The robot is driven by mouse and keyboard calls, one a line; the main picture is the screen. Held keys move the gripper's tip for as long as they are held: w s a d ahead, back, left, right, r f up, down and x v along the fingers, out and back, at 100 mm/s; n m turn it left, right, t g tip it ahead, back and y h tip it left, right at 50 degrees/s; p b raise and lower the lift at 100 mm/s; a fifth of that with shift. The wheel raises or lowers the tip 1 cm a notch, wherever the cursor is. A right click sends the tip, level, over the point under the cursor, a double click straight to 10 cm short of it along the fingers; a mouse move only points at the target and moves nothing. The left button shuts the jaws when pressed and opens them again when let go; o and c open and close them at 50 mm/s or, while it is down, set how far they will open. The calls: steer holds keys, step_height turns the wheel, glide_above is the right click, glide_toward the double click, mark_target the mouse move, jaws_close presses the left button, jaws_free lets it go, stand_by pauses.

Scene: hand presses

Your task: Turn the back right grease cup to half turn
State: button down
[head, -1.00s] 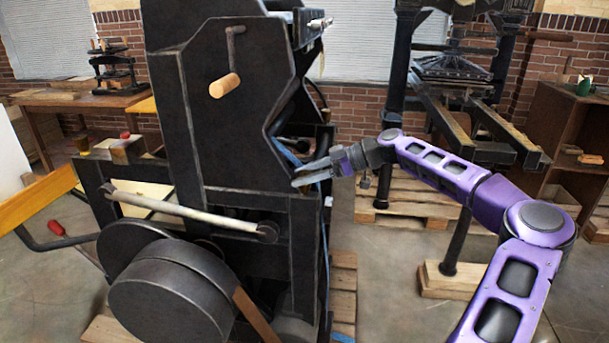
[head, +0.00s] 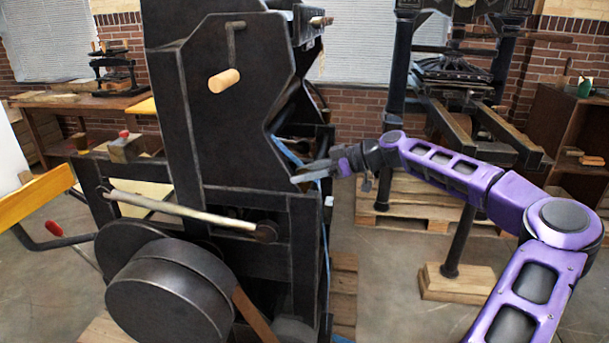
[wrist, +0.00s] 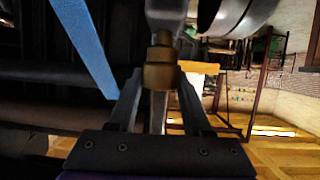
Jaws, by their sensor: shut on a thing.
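A brass grease cup (wrist: 159,75) hangs on a grey metal fitting at the middle of the wrist view. My gripper (wrist: 159,92) has one finger on each side of it and is shut on it. In the head view my gripper (head: 312,173) reaches in at the right rear edge of the dark press (head: 240,130). The cup cannot be made out there, and its turn mark is not readable in either view.
A blue strip (wrist: 84,40) runs close to the left finger in the wrist view. A wooden crank handle (head: 224,81) sticks out of the press side. A second press (head: 452,70) on a pallet stands behind my arm. Open floor (head: 390,290) lies right of the press.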

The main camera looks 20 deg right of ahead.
steer(key=shift+c, duration=1.6)
jaws_free()
steer(key=p+v, duration=0.1)
steer(key=v, duration=1.6)
steer(key=shift+s+d+r, duration=0.1)
steer(key=shift+s+d, duration=0.05)
